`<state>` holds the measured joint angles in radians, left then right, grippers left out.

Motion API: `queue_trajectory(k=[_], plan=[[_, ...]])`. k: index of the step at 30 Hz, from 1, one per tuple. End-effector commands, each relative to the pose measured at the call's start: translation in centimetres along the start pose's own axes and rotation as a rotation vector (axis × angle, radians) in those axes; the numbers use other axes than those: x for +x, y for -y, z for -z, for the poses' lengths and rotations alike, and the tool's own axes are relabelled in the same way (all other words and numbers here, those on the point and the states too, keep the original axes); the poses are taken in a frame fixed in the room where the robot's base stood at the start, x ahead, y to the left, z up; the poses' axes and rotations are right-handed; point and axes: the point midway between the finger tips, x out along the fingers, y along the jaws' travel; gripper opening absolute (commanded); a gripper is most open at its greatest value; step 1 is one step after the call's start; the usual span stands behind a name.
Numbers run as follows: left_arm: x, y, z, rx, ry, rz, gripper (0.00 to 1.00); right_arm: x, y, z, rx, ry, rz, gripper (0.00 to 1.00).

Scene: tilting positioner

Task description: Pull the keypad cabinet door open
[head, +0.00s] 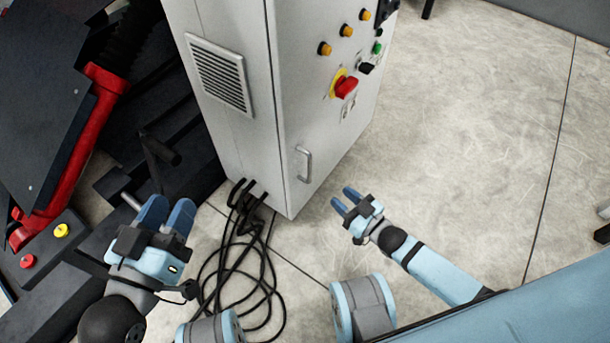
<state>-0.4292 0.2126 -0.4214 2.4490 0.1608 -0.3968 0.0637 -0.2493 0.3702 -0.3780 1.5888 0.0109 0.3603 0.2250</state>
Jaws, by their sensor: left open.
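The light grey cabinet (225,130) stands at the top centre. Its door (325,130) is the right-hand face and looks closed, with a metal bar handle (304,165) low near its left edge. A dark panel (385,10) is cut off at the top; I cannot tell if it is the keypad. My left gripper (167,214) is open and empty, left of the cabinet's lower corner and apart from it. My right gripper (345,201) is open and empty, to the right of and below the handle in the picture, not touching it.
Red and yellow knobs and buttons (344,87) stick out of the door. Black cables (240,265) lie coiled on the floor below the cabinet. Dark machinery with a red arm (65,165) fills the left.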

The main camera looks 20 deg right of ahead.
Motion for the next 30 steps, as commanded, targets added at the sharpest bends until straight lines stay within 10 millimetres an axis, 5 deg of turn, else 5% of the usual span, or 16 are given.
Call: queue_trajectory(k=[11,18,30], plan=[[0.0,0.6,-4.1,-0.001,0.123,-0.014,0.43,7.7,0.0,-0.2,-0.001,-0.003,0.000,0.39],[0.5,1.3,-3.9,0.077,0.088,-0.018,0.43,11.5,0.0,-0.1,0.000,-0.001,-0.001,0.39],[0.6,1.6,-3.5,0.115,0.067,-0.019,0.43,12.9,0.0,0.1,0.000,0.002,-0.001,0.39]])
